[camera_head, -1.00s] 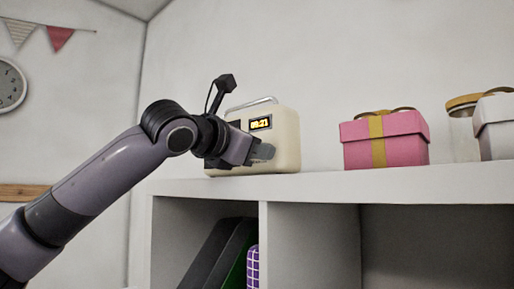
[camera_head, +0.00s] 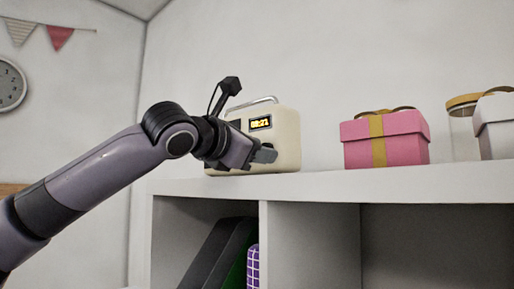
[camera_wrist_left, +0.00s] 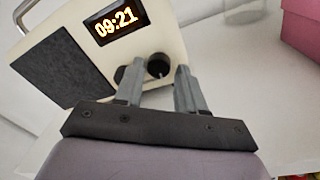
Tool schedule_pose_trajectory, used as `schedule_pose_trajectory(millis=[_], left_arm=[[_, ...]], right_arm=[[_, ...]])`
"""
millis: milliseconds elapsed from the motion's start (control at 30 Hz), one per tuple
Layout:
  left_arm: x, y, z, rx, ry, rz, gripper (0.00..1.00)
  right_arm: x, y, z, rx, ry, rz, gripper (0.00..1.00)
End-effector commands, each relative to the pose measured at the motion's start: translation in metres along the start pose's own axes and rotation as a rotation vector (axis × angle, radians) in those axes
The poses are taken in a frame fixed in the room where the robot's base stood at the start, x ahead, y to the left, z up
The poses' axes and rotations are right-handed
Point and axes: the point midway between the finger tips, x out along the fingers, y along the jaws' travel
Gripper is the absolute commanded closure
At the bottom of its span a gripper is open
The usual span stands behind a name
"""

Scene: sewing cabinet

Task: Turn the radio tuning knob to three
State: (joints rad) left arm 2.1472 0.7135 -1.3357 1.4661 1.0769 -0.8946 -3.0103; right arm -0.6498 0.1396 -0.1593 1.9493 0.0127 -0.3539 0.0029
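The cream radio (camera_head: 285,135) stands on top of the white cabinet, with a lit display (camera_head: 260,123) reading 09:21. My left gripper (camera_head: 268,155) is in front of the radio's lower face and covers part of it. In the left wrist view the radio (camera_wrist_left: 105,55) shows its display (camera_wrist_left: 117,20) and dark speaker panel. A dark round knob (camera_wrist_left: 158,66) with a light mark lies between the two fingertips of the left gripper (camera_wrist_left: 160,75). The fingers are apart, one on each side of the knob; contact cannot be told. My right gripper is not in view.
A pink gift box (camera_head: 405,145) with a gold ribbon stands right of the radio. A glass jar (camera_head: 463,130) and a white box (camera_head: 497,130) stand farther right. The cabinet top (camera_head: 330,185) is clear between radio and pink box. Open shelves lie below.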

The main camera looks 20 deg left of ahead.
Motion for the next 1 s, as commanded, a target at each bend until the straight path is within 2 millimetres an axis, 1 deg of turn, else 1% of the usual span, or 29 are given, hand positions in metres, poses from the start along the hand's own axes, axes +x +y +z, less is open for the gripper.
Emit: schedule_pose_trajectory(millis=[267, 367, 600, 700, 833, 1000], left_arm=[[-0.003, 0.001, 0.002, 0.000, -0.006, 0.003, 0.61], [-0.012, 0.002, 0.001, -0.002, -0.006, 0.004, 0.61], [-0.051, 0.001, 0.000, 0.001, -0.006, 0.004, 0.61], [-0.064, 0.001, 0.000, -0.001, -0.004, 0.002, 0.61], [-0.071, 0.000, 0.000, 0.000, -0.004, 0.001, 0.61], [-0.072, 0.001, 0.001, 0.000, -0.003, 0.001, 0.61]], right_arm=[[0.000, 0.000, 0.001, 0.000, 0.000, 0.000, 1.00], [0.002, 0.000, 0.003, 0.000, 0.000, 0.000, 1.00], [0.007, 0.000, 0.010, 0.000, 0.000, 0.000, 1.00], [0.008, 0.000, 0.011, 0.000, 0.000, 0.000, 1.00], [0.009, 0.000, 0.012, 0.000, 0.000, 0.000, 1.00], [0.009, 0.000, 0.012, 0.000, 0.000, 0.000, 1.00]])
